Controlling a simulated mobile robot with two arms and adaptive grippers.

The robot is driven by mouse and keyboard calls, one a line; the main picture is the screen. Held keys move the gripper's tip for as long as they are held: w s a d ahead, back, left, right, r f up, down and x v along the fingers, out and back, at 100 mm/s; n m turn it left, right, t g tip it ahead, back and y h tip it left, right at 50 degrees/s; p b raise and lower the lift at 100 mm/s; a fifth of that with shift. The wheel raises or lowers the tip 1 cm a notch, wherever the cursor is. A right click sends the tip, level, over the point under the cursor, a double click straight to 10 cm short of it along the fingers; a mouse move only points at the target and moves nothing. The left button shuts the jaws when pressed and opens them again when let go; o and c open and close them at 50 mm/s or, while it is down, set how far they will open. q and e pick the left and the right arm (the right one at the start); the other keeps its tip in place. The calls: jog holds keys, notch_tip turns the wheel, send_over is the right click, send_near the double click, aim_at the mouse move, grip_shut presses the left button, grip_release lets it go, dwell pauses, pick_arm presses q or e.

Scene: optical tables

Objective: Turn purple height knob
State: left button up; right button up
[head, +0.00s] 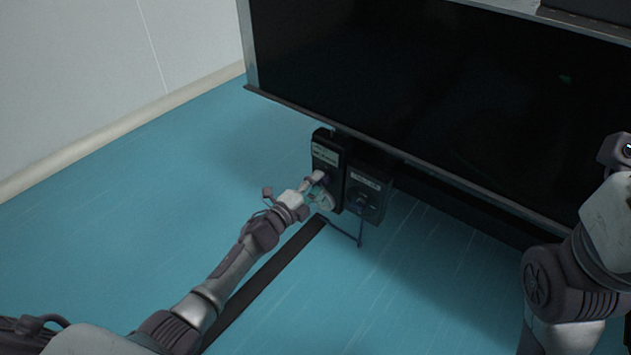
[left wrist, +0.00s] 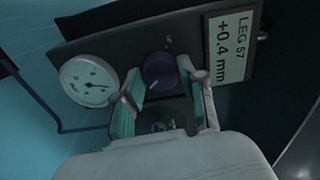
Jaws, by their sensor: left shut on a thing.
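The dial gauge (left wrist: 91,82) is left of the knob, and the label (left wrist: 231,46) is to its right. A second dark box (head: 366,190) hangs beside the first. The large black table (head: 420,75) overhangs both. The blue floor (head: 190,170) at left is clear.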

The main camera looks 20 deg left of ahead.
pick_arm(q)
jog(key=shift+n, duration=0.4)
jog(key=o, duration=1.1)
jog(key=shift+o, duration=0.2)
jog(key=v, duration=1.2)
